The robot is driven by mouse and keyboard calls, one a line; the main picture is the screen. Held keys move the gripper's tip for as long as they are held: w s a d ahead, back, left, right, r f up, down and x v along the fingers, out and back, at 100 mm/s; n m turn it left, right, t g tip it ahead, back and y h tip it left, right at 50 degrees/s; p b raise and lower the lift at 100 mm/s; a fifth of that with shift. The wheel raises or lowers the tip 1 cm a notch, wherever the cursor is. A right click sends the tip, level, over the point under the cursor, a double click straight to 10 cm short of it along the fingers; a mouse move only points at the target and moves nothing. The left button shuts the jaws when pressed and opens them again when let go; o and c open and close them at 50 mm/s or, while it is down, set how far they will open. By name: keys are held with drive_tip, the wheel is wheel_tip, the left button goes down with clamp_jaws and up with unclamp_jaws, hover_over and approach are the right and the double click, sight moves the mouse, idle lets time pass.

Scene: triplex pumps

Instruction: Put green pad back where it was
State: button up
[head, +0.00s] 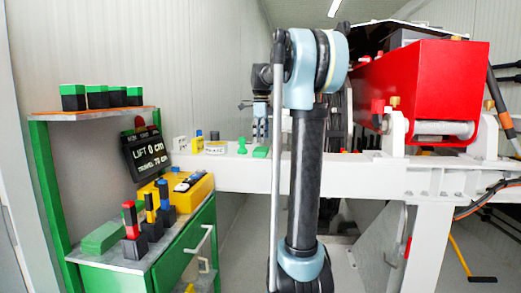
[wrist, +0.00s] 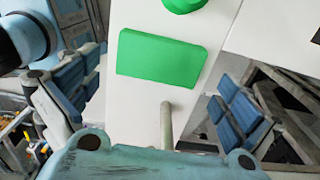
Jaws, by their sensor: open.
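A flat green pad (wrist: 161,54) lies on a white beam in the wrist view. It also shows as a small green block on the beam in the head view (head: 261,152). My gripper (wrist: 155,92) is open and empty above the beam, its blue-padded fingers wide apart to the left and right of the pad's near side. In the head view my gripper (head: 260,131) points down over the pad. Another green block (head: 103,237) lies on the green bench's grey top at the left. The frames do not show where the pad was before.
A green pawn-shaped piece (head: 242,146) stands just beyond the pad. Several small blocks and a label stand farther left on the white beam (head: 237,178). A yellow box (head: 197,192) and upright coloured pieces stand on the bench. A red pump housing (head: 425,92) is at right.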

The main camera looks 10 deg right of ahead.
sight(261, 149)
wheel_tip(261, 149, up, 8)
drive_tip(key=s+f+n+t, duration=0.1)
drive_tip(key=s+f+n, duration=1)
drive_tip(key=s+f, duration=0.6)
drive_tip(key=s+f+n+t, duration=0.1)
drive_tip(key=s+f+n, duration=0.9)
drive_tip(key=s+f, duration=0.8)
wheel_tip(261, 149, down, 4)
drive_tip(key=shift+f+n, duration=0.15)
drive_tip(key=shift+n, duration=0.25)
drive_tip(key=shift+w, duration=0.1)
drive_tip(key=shift+w+f, duration=0.2)
drive_tip(key=shift+w, duration=0.25)
